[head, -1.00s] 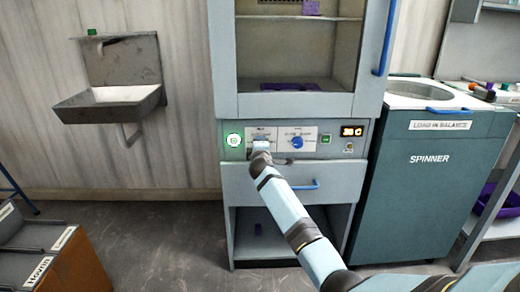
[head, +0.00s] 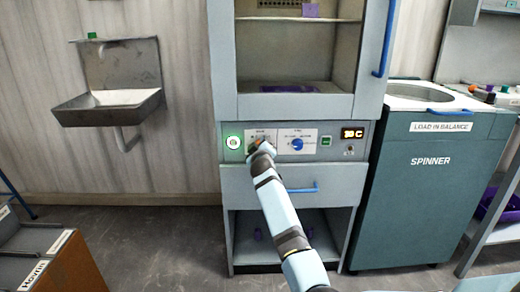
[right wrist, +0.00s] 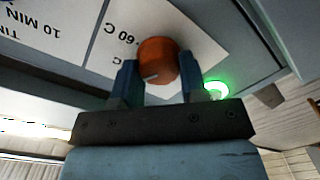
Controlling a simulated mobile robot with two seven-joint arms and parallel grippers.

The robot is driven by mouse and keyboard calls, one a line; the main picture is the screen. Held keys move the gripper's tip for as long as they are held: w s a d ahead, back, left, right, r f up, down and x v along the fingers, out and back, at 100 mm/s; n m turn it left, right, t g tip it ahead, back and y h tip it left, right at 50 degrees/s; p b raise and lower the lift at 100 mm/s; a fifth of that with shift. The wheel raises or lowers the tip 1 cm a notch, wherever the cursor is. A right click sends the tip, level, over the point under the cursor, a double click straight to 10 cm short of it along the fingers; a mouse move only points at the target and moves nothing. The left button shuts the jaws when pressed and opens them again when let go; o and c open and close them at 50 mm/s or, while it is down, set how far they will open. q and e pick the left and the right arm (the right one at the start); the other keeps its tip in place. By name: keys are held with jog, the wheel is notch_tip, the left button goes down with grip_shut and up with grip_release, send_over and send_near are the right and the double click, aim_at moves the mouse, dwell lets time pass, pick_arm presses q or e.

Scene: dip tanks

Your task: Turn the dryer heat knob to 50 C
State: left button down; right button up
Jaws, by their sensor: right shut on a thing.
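The dryer's control panel (head: 345,138) is below its glass cabinet. In the right wrist view, upside down, the orange heat knob (right wrist: 158,60) has a pale pointer mark on its lower left, and a "60 C" label shows beside it. My right gripper (right wrist: 158,75) is shut on this knob, a finger on each side. In the head view my right gripper (head: 258,147) covers most of the knob. My left gripper is not in view.
A blue timer knob (head: 297,144) is just right of the gripper, and a lit green button (head: 233,142) is to its left. A drawer with a blue handle (head: 302,188) is below. The spinner (head: 430,190) stands at right, a sink (head: 110,105) at left.

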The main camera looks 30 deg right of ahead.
jog(key=shift+f, duration=0.1)
dwell(0.4)
jog(key=o, duration=0.9)
jog(key=shift+s, duration=0.1)
